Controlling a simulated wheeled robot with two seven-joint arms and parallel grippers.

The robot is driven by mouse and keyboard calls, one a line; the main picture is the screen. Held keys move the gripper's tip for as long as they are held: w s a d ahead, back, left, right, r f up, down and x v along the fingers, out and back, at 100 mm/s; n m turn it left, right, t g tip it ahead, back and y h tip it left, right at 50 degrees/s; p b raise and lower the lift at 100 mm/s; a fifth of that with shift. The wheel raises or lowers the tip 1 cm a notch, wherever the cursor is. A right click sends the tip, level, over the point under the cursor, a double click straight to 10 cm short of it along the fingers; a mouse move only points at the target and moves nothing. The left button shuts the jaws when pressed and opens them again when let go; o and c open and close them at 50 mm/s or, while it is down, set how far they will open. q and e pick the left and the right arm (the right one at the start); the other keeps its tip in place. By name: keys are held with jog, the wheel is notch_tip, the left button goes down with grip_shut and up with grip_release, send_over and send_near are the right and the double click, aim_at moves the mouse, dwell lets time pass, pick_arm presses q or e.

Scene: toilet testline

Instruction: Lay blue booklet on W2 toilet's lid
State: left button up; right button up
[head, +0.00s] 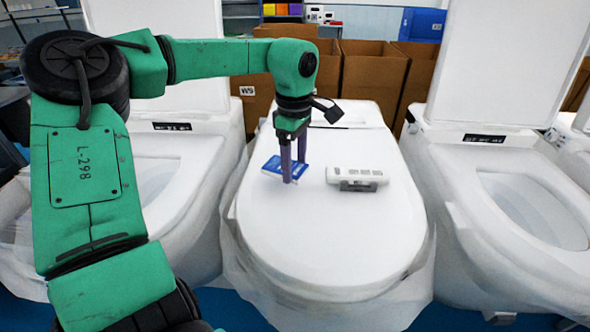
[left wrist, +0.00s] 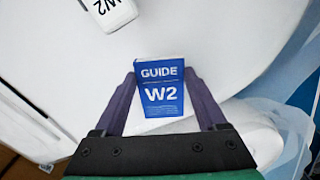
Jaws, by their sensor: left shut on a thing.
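The blue booklet (head: 272,168), marked GUIDE W2 in the left wrist view (left wrist: 162,92), is at the left part of the middle toilet's closed white lid (head: 320,235). My left gripper (head: 288,178) points down over the lid with its fingers at the booklet's sides, shut on it. The booklet is at or just above the lid surface; I cannot tell whether it touches. A white remote (head: 357,178) rests on the same lid to the right; in the left wrist view a white thing marked W2 (left wrist: 112,12) shows. My right gripper is not in view.
Toilets with raised lids stand close on both sides, the left one (head: 165,180) and the right one (head: 500,190). Cardboard boxes (head: 370,75) stand behind. The front half of the middle lid is clear.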

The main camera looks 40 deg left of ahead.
aim_at(294, 169)
pick_arm(q)
notch_tip(294, 169, down, 2)
jog(key=shift+s+f, duration=0.1)
jog(key=shift+f, duration=0.2)
jog(key=shift+f, duration=0.1)
jog(key=o, duration=1.3)
notch_tip(294, 169, up, 12)
jog(key=shift+r, duration=0.2)
